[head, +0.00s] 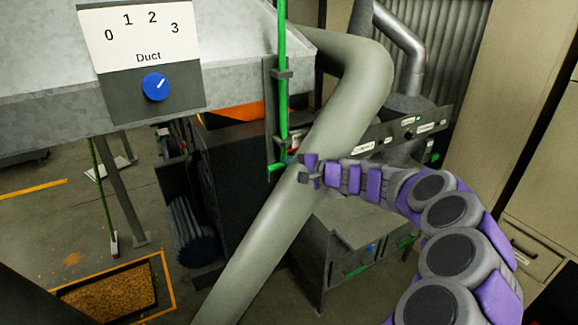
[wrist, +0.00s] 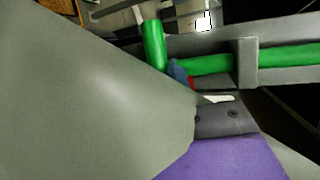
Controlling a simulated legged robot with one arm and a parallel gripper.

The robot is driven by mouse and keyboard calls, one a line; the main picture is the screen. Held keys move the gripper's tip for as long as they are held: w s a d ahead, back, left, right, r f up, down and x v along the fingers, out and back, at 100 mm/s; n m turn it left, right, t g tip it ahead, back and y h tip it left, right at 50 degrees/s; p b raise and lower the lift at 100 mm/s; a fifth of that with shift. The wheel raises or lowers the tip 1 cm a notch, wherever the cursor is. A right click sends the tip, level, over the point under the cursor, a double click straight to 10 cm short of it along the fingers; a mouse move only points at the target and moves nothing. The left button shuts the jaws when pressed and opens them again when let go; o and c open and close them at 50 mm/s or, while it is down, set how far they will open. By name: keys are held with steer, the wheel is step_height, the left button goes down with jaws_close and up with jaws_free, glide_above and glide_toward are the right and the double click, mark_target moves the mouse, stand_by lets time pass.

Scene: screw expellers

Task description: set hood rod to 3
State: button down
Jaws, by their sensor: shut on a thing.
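A green hood rod (head: 282,70) runs vertically beside the grey metal hood, through a grey slotted bracket (head: 270,120). Its short green handle end (head: 277,168) sticks out at the bracket's foot. My gripper (head: 301,170) is at this lower end, shut on the rod, with a blue part beside the jaws. In the wrist view the rod (wrist: 285,57) lies across the right and its handle (wrist: 153,45) stands left of the jaws. The fingertips are partly hidden there by a large grey pipe (wrist: 90,95). No scale for the rod is readable.
The pipe (head: 300,185) runs diagonally close to my gripper. A "Duct" panel marked 0 to 3 has a blue knob (head: 156,87) with its mark toward the upper right. Dark machines (head: 240,180) stand behind. Cabinets (head: 530,110) are at right.

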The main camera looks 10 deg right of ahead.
steer(key=shift+a, duration=0.2)
step_height(320, 180, down, 13)
steer(key=b, duration=1)
steer(key=shift+a+r, duration=0.15)
steer(key=shift+r, duration=0.05)
steer(key=shift+s, duration=0.1)
steer(key=c, duration=1.3)
jaws_free()
steer(key=shift+a+f, duration=0.1)
steer(key=o, duration=0.3)
steer(key=shift+a, duration=0.2)
steer(key=shift+d, duration=0.1)
